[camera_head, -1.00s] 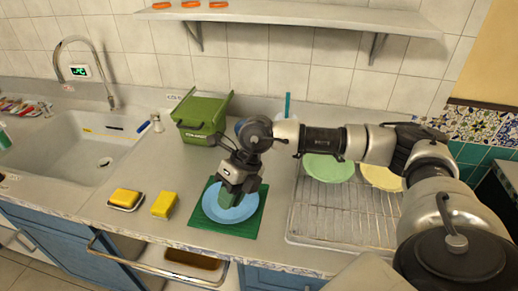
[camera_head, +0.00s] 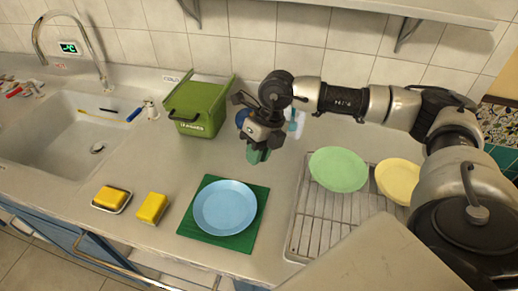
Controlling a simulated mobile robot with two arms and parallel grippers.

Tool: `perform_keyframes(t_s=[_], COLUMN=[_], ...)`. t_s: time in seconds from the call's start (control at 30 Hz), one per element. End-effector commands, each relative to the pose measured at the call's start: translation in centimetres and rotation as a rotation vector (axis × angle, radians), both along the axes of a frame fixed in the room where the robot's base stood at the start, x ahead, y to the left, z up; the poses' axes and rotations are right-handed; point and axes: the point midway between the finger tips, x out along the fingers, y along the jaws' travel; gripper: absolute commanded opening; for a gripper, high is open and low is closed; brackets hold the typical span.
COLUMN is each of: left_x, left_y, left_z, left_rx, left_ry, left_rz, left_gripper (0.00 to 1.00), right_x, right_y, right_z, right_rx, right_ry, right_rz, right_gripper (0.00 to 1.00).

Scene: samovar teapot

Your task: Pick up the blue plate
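The blue plate (camera_head: 225,207) lies flat on a dark green mat (camera_head: 247,240) on the counter, left of the dish rack. Nothing touches or covers the plate. My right gripper (camera_head: 258,153) is above the counter, behind and to the right of the plate, well apart from it. It points down and is shut on a small teal-green block (camera_head: 257,155); the fingertips are partly hidden by it. My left gripper is not in view.
A wire rack (camera_head: 318,225) at right holds a green plate (camera_head: 338,169) and a yellow plate (camera_head: 398,181). A green bin (camera_head: 199,112) stands behind. Two yellow sponges, one in a dish (camera_head: 112,199), lie left of the mat, near the sink (camera_head: 75,135).

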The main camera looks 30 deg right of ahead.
Motion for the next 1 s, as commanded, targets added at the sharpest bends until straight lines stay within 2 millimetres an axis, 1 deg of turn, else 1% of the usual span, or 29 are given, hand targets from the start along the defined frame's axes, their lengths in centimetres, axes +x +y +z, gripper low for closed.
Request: perform_keyframes(t_s=[0.1,0.23,0.37,0.5,0.7,0.83,1.0], left_x=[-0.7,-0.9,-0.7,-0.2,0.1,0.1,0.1], left_y=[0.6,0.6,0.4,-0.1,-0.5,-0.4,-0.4], left_z=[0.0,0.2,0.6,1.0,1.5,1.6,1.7], left_rx=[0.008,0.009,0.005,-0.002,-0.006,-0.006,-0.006], left_ry=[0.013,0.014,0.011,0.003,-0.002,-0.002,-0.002], left_rz=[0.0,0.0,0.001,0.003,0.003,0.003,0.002], left_gripper=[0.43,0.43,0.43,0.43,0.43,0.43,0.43], right_x=[0.0,0.0,-0.2,-0.3,-0.4,-0.4,-0.4], right_y=[0.1,0.4,1.1,1.9,3.0,3.3,3.5], right_z=[-0.1,-1.0,-2.9,-5.4,-8.4,-9.6,-10.2], right_rx=[0.0,0.001,0.001,0.0,0.001,0.001,0.0], right_ry=[0.001,0.001,0.004,0.005,0.003,0.001,0.0], right_rz=[0.0,0.0,0.002,0.002,0.0,-0.001,0.0], right_gripper=[0.17,0.17,0.17,0.17,0.17,0.17,0.17])
